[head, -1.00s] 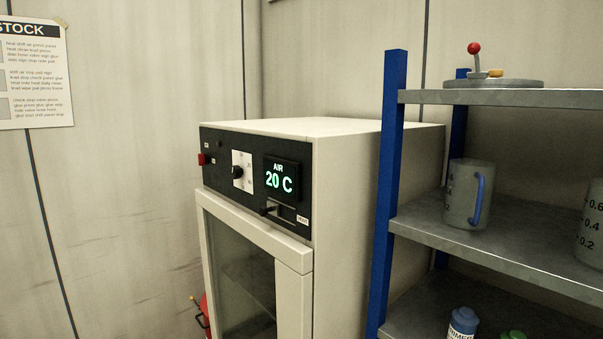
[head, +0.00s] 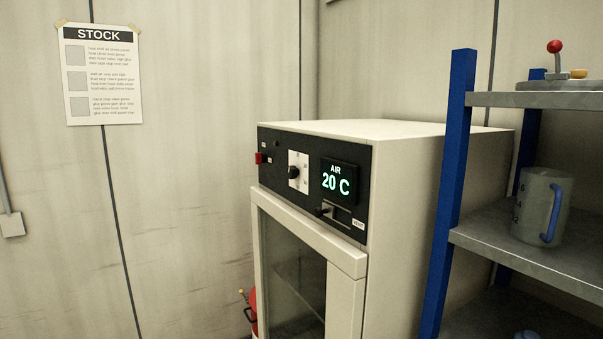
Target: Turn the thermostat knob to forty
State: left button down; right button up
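The thermostat knob (head: 293,172) is a small black knob on a white scale plate (head: 304,160). It sits on the black control panel (head: 271,173) of a cream-coloured cabinet (head: 420,180). The scale marks are too small to read surely, and I cannot tell exactly where the knob points. Neither of my grippers is in view.
A red switch (head: 261,158) is left of the knob, and a vent slider (head: 322,211) is below the display. A shelf with a blue post (head: 448,190) stands close on the right, holding a jug (head: 540,206). A stock sheet (head: 101,74) hangs on the wall.

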aim_at(292, 172)
jog(key=i+j+z, duration=0.1)
jog(key=z, duration=0.55)
jog(key=i+j+z, duration=0.1)
jog(key=j+z, duration=0.2)
jog(key=j, duration=0.2)
jog(key=j+z, duration=0.3)
jog(key=j, duration=0.2)
jog(key=i+j, duration=0.1)
jog(key=j, duration=0.45)
jog(key=j+z, duration=0.15)
jog(key=j, duration=0.4)
jog(key=i, duration=0.05)
